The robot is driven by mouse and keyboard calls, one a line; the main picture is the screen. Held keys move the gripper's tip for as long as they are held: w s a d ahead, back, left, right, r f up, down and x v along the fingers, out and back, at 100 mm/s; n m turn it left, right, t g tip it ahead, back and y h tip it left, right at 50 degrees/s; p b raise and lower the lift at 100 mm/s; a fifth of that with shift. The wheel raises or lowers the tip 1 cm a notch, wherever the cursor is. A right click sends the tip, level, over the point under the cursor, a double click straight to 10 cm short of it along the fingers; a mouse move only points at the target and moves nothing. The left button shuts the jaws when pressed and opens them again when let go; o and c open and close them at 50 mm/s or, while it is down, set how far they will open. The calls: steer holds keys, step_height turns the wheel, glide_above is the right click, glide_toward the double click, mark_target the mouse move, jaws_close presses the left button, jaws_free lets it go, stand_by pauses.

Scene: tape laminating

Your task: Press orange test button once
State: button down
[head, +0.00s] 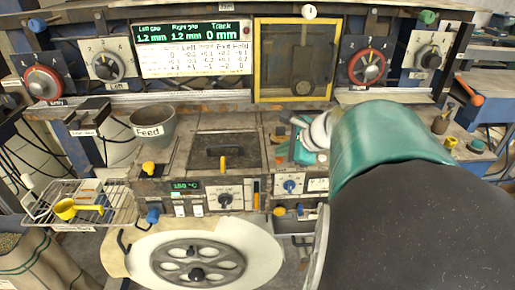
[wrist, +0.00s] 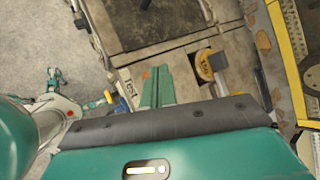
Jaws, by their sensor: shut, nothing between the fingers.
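My gripper (wrist: 157,86) shows in the wrist view as two teal fingers shut together with nothing between them. A small orange patch (wrist: 147,72), which looks like the orange test button, shows right at the left edge of the fingers, beside the "Test" label (wrist: 127,82). The fingers hide most of it, and I cannot tell whether they touch it. In the head view my gripper (head: 304,151) is over the right part of the middle console, partly hidden by my arm. I cannot make out the button there.
A round yellow-orange piece with a dark block (wrist: 204,67) stands right of the fingers in the wrist view. In the head view, the console has a blue knob (head: 290,186), a "Feed" cup (head: 153,123) and a yellow-framed panel (head: 297,60). A handwheel (head: 187,263) lies in front.

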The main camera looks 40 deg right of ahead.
steer(key=shift+r, duration=0.35)
steer(key=shift+r, duration=2.5)
